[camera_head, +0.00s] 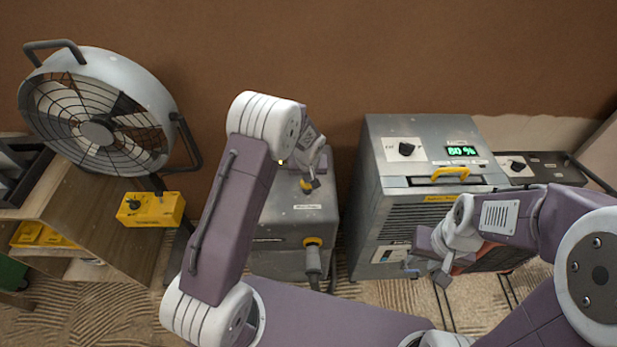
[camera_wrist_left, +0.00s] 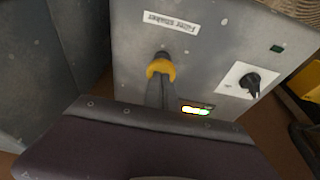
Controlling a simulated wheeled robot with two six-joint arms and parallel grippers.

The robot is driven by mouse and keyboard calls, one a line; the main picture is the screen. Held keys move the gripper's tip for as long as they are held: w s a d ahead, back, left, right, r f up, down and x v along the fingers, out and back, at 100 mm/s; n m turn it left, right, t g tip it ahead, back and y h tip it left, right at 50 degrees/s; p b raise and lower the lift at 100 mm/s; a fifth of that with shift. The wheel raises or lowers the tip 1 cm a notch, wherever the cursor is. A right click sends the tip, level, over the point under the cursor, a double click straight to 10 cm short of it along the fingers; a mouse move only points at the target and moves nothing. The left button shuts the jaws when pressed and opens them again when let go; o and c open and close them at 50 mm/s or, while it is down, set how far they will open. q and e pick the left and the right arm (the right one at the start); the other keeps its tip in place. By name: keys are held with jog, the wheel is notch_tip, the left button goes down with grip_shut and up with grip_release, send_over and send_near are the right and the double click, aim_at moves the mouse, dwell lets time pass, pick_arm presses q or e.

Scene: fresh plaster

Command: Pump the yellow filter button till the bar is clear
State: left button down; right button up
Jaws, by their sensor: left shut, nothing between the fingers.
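The grey vacuum unit (camera_head: 297,226) stands in the middle of the head view. The yellow filter button (camera_wrist_left: 160,68) is on its top, by the "Filter Shaker" label (camera_wrist_left: 171,22). My left gripper (camera_head: 313,184) points down at the button from above. In the left wrist view its shut, empty fingers (camera_wrist_left: 161,64) overlap the button; whether they touch or press it I cannot tell. The small bar (camera_wrist_left: 197,109) is lit orange-yellow at left and green at right. My right gripper (camera_head: 428,270) hangs before the unit at right, its fingers apart.
A grey dehumidifier-like unit (camera_head: 385,197) with a yellow handle and a green "80 %" display (camera_head: 461,149) stands at right. A fan (camera_head: 97,125) and a yellow control box (camera_head: 151,208) are at left. A dial (camera_wrist_left: 252,82) sits near the bar. A hose leaves the vacuum's front.

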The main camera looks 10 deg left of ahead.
pick_arm(q)
jog(key=v, duration=1.1)
jog(key=shift+r+b, duration=0.25)
jog(key=shift+b, duration=0.1)
